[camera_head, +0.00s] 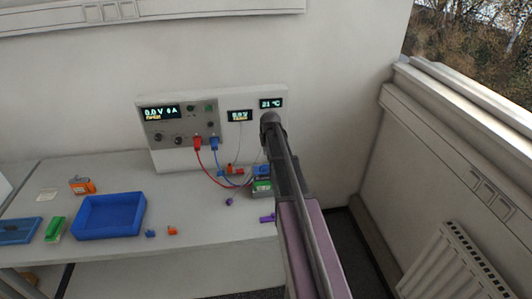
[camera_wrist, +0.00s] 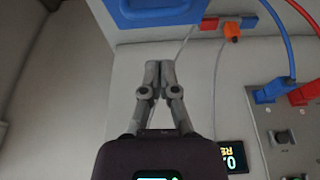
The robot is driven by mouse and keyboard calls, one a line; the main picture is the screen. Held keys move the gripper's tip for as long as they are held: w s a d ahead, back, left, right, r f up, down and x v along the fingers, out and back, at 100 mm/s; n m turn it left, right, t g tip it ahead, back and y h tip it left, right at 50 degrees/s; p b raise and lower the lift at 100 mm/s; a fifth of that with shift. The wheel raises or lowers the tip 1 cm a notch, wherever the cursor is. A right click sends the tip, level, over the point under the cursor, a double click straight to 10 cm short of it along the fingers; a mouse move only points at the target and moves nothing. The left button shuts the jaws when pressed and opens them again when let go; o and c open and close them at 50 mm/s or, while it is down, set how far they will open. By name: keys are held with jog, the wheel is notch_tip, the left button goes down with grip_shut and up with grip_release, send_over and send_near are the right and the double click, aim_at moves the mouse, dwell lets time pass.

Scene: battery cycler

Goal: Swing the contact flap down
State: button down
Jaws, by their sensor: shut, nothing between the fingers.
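My gripper (camera_wrist: 160,66) is shut and empty in the wrist view, its fingertips together. My arm hides part of this station, and my fingers cannot be made out there.
The cycler panel (camera_head: 180,120) stands at the back, with red (camera_head: 197,142) and blue (camera_head: 214,143) plugs and cables hanging in front. A blue tray (camera_head: 110,216), an orange block (camera_head: 82,185) and a green block (camera_head: 55,229) are on the left bench. Small purple and orange pieces lie near the front.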

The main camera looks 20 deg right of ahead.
jog(key=shift+s+a+f+b, duration=0.15)
jog(key=shift+s+f+b, duration=0.25)
jog(key=shift+f+b, duration=0.3)
jog(key=shift+s+a+f+b, duration=0.15)
jog(key=shift+s+f+b, duration=0.25)
jog(key=shift+f+b, duration=0.25)
jog(key=shift+f, duration=0.1)
